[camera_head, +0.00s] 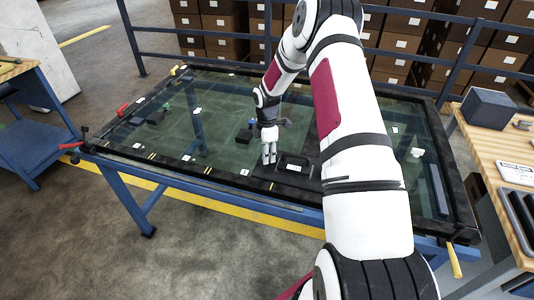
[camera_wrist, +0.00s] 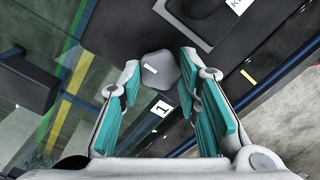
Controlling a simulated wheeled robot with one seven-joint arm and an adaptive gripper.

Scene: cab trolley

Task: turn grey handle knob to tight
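In the wrist view, a grey lobed knob (camera_wrist: 160,70) with a small white mark on its top left lies between and just beyond my fingertips. My gripper (camera_wrist: 160,78) is open, with one teal-padded finger on each side of the knob; narrow gaps seem to show, but I cannot tell whether either finger touches it. In the head view, my gripper (camera_head: 269,158) points down at the near middle of the glass-topped table (camera_head: 215,178), left of a black handle (camera_head: 297,163). The knob cannot be made out there. No tight marking is readable.
A white label reading 1 (camera_wrist: 162,108) lies close below the knob. A dark raised part (camera_wrist: 215,20) with a label is at the upper right of the wrist view. A black block (camera_wrist: 22,82) is at its left. A wooden bench (camera_head: 485,150) stands right of the table.

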